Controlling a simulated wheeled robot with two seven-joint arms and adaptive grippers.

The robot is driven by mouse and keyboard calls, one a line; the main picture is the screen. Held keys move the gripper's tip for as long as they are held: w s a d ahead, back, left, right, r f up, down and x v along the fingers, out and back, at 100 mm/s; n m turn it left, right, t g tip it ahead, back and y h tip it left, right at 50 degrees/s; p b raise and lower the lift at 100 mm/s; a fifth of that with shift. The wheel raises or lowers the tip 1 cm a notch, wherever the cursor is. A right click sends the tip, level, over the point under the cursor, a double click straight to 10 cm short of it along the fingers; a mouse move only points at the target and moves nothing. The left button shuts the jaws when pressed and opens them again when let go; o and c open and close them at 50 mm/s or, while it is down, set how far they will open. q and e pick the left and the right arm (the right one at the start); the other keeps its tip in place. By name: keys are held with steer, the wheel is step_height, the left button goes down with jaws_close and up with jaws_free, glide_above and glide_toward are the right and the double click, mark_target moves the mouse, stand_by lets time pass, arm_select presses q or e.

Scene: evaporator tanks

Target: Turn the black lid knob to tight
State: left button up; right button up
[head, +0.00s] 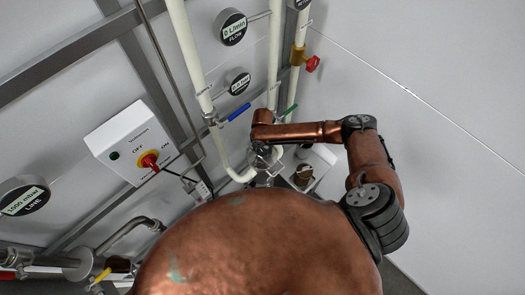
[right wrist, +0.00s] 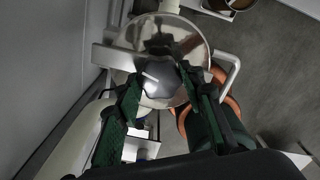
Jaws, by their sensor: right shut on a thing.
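The black lid knob (right wrist: 158,78), dark grey with a white mark line, sits on top of a round shiny metal lid (right wrist: 190,42) in the right wrist view. My right gripper (right wrist: 160,92) has its green-padded fingers on either side of the knob and is shut on it. In the head view my copper-coloured right arm reaches in from the right, and the right gripper (head: 265,157) is small there, near the middle. The knob is hidden or too small to tell in the head view. My left gripper is in neither view.
White pipes (head: 187,45) run down the wall beside the right gripper, with a blue valve handle (head: 239,112) and a green one (head: 290,110) close to my forearm. A white switch box (head: 130,140) with a red knob is at left. The right wall is bare.

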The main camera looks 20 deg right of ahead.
steer(key=m, duration=0.3)
steer(key=shift+m, duration=0.3)
steer(key=m, duration=0.4)
steer(key=shift+m, duration=0.3)
steer(key=m, duration=0.4)
steer(key=shift+m, duration=0.3)
steer(key=m, duration=0.3)
steer(key=shift+m, duration=0.3)
steer(key=m, duration=1.1)
steer(key=shift+m, duration=0.4)
steer(key=m, duration=0.4)
steer(key=shift+m, duration=0.3)
